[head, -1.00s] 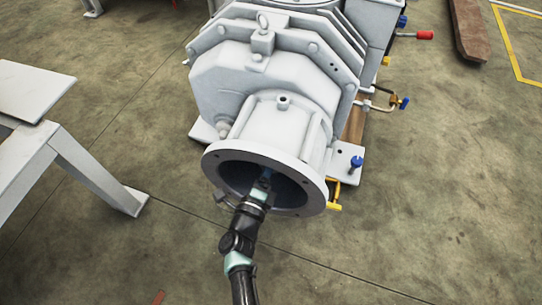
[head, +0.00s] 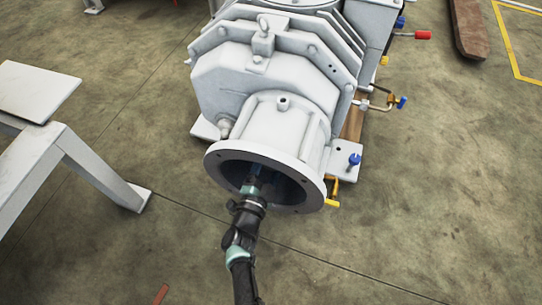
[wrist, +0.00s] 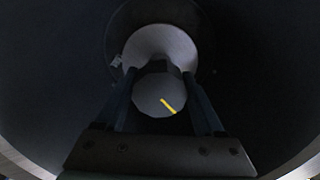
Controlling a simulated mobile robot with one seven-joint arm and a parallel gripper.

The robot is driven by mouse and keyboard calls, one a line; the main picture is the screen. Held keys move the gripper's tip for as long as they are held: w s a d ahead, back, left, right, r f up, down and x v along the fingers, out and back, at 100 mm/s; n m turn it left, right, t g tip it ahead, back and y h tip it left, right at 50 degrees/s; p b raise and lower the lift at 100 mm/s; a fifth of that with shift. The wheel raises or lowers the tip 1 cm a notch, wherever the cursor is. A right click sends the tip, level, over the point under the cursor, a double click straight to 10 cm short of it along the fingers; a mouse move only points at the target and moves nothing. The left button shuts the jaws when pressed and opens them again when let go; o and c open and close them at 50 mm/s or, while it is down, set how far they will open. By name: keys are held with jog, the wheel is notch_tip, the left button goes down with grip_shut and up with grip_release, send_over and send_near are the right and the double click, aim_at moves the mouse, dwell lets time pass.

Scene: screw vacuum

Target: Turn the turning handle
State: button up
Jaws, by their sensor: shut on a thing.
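The turning handle (wrist: 158,98) shows in the wrist view as a pale round knob with a yellow line slanting down to the right. It sits at the centre of the dark flange opening of the white vacuum machine (head: 270,95). My gripper (head: 255,180) reaches into the open flange (head: 222,152) in the head view. In the wrist view its two fingers (wrist: 160,92) lie along the left and right sides of the knob, shut on it. In the head view the knob is hidden by the gripper and the shadow inside the flange.
A grey-white metal stand (head: 75,160) is on the left. A yellow valve handle (head: 333,203) and a blue knob (head: 355,159) sit at the machine's right foot. The flange wall surrounds the gripper closely. The concrete floor at right is mostly clear.

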jog(key=shift+n, duration=0.8)
jog(key=shift+d, duration=0.1)
jog(key=o, duration=1.4)
jog(key=shift+s, duration=0.1)
jog(key=p+v, duration=0.5)
jog(key=v, duration=0.8)
